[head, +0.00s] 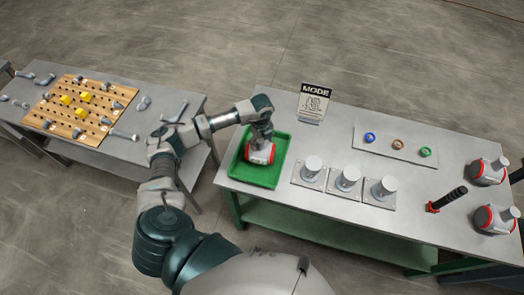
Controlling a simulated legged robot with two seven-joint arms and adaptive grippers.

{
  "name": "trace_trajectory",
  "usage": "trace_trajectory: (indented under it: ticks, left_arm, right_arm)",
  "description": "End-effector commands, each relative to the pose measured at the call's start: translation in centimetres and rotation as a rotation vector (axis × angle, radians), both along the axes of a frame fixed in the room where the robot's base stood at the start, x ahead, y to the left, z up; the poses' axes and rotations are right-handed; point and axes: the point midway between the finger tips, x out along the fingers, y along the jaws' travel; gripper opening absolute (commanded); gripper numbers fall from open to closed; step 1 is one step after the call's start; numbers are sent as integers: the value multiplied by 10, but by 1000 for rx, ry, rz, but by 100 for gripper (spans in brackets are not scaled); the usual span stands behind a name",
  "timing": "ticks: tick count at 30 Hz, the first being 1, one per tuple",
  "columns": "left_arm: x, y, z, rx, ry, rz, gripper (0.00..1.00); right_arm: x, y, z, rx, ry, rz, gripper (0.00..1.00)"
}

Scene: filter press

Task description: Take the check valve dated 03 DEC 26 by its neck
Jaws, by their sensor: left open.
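A grey check valve with red trim (260,155) sits in the green tray (279,163) at the left end of the right-hand table. My left gripper (263,133) is open and points down at the top of this valve. It covers the valve's neck, so I cannot tell whether the fingers touch the neck. Two similar grey and red valves stand at the right end of the table, a rear one (486,173) and a front one (493,220), with their necks up. No date is readable on any valve. My right gripper is not in view.
Behind are a MODE sign (313,103) and a plate with coloured rings (395,146). A pegboard table (80,104) is at left.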

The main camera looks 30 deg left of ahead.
Motion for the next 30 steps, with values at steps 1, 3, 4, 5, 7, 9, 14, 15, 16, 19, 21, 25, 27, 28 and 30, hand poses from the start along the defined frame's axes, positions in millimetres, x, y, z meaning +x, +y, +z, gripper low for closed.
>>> trace_trajectory:
  ticks: [1, 3, 4, 5, 7, 9, 14, 15, 16, 19, 21, 25, 27, 28, 30]
  left_arm:
    - [0, 0, 0, 0, 0, 0, 67]
    - [0, 0, 0, 0, 0, 0, 67]
    - [0, 0, 0, 0, 0, 0, 65]
    - [0, 0, 0, 0, 0, 0, 57]
    - [0, 0, 0, 0, 0, 0, 40]
    - [0, 0, 0, 0, 0, 0, 22]
    - [1, -1, 2, 1, -3, 0, 3]
    - [1, -2, 2, 1, -3, 0, 3]
    - [1, -2, 2, 1, -3, 0, 3]
    - [1, -2, 3, 2, -3, 0, 3]
    - [2, -2, 7, 0, -6, 0, 3]
    - [1, 0, 25, 0, -7, 0, 3]
    - [2, 0, 39, 0, -9, 1, 3]
    - [1, 0, 45, -1, -9, 0, 3]
    - [2, 0, 60, 0, -8, 0, 3]
  right_arm:
    - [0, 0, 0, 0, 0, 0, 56]
    - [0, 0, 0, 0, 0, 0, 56]
    - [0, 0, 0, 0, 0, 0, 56]
    - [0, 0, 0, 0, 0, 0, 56]
    - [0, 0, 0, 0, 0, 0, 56]
    - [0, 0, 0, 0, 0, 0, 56]
    - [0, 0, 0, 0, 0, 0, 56]
    - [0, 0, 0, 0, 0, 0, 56]
    - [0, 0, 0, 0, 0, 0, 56]
    - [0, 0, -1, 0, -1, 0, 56]
    - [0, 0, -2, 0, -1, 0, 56]
    - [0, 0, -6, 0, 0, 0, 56]
    - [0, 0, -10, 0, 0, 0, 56]
    - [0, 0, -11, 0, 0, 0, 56]
    - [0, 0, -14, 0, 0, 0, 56]
